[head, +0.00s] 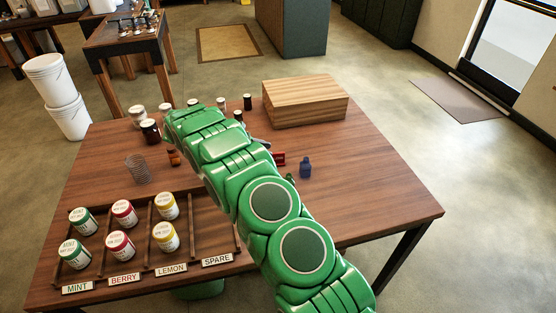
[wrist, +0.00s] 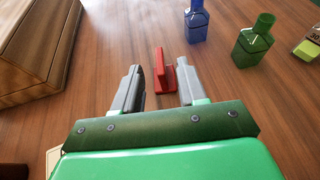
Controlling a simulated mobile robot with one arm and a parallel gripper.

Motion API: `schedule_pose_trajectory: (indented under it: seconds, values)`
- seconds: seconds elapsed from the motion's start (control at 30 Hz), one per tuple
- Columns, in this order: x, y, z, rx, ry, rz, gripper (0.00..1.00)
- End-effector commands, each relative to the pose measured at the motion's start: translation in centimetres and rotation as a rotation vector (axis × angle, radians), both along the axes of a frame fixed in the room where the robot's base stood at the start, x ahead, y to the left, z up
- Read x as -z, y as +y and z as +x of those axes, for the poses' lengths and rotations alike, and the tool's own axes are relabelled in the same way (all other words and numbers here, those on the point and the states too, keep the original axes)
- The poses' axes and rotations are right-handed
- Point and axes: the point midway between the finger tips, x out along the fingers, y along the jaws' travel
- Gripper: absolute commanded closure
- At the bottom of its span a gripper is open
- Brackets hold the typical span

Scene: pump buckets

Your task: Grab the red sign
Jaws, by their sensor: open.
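The red sign (wrist: 162,73) stands on the wooden table in the wrist view, between and slightly beyond the two grey fingers of my gripper (wrist: 160,88). The fingers are apart, with the sign closer to the right finger; I cannot tell if they touch. In the head view a small part of the red sign (head: 279,159) shows just right of my green arm.
A blue bottle (wrist: 196,22) and a green bottle (wrist: 253,41) stand right of the sign. A wooden box (head: 305,101) sits at the table's back. A rack (head: 196,240) with labelled jars is at front left. The table's right side (head: 385,190) is clear.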

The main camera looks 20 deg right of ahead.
Motion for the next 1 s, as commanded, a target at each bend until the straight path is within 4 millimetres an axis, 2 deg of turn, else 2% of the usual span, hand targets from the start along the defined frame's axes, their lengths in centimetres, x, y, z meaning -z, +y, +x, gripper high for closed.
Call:
schedule_pose_trajectory:
  seconds: [0.17, 0.4, 0.57, 0.9, 1.0]
  values:
    - [1.0, -0.4, 0.0, -0.001, 0.0, 0.001, 0.58]
    - [1.9, -2.3, -0.3, 0.0, 0.001, 0.001, 0.58]
    - [2.2, -3.0, -0.4, 0.0, 0.002, 0.0, 0.58]
    - [3.8, -6.7, -0.7, 0.0, 0.0, 0.002, 0.58]
    - [3.9, -7.1, -0.8, -0.001, -0.001, 0.002, 0.58]
